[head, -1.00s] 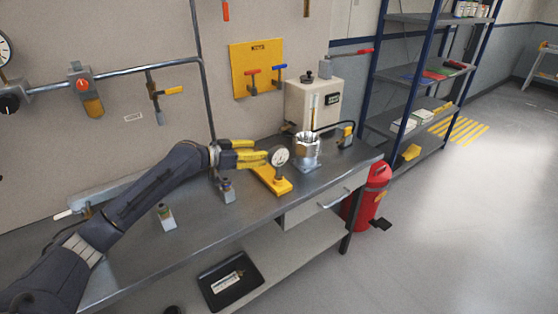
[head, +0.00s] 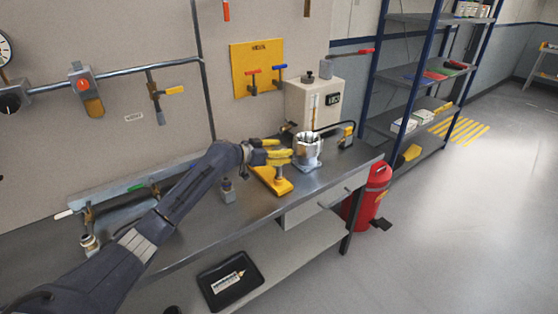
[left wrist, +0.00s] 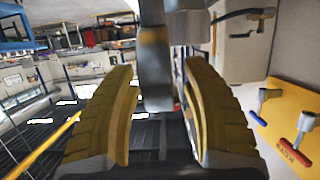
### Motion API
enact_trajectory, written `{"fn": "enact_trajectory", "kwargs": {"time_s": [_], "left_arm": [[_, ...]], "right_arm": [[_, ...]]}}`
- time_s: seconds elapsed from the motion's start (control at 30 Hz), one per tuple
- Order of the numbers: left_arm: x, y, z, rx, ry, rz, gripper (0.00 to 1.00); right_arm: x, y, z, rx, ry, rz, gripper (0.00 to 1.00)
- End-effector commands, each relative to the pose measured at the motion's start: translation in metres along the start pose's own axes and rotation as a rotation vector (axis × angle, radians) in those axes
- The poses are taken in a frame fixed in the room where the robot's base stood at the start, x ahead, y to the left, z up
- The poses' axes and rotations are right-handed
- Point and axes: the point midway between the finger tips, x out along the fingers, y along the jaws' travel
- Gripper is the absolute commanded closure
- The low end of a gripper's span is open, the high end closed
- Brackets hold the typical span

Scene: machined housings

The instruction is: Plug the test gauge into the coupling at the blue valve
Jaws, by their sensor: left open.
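The test gauge's round dial is hidden behind my left gripper in the head view; its yellow stand (head: 270,181) shows on the bench below the fingers. My left gripper (head: 283,150) is open, level above the stand, its fingers pointing right. In the left wrist view my two yellow-padded fingers (left wrist: 158,115) are apart, with a grey upright part with a yellow band (left wrist: 154,70) in line with the gap; I cannot tell whether it touches either finger. The blue valve (head: 279,72) is on the yellow wall board (head: 241,66), beside a red one (head: 252,75). My right gripper is not in view.
A silver machined housing (head: 307,152) stands close right of my fingers. A beige instrument box (head: 314,103) is behind it. A small grey block (head: 228,190) stands on the bench left of the stand. A red bin (head: 370,196) stands beyond the bench's right end.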

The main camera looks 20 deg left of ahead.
Motion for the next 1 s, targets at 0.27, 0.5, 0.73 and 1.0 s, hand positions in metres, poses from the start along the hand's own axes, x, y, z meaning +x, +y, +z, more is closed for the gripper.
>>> {"fn": "enact_trajectory", "kwargs": {"time_s": [0.27,0.5,0.73,1.0], "left_arm": [[0.024,0.000,0.001,-0.001,0.000,0.000,0.53],[0.025,0.000,0.001,0.000,0.000,0.000,0.53],[0.025,0.000,0.001,0.000,-0.001,0.000,0.71],[0.025,0.000,0.001,0.000,-0.001,0.000,1.00]], "right_arm": [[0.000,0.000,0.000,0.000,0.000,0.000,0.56],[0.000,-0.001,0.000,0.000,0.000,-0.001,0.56],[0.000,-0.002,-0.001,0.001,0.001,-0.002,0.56],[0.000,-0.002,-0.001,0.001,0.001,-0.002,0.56]]}}
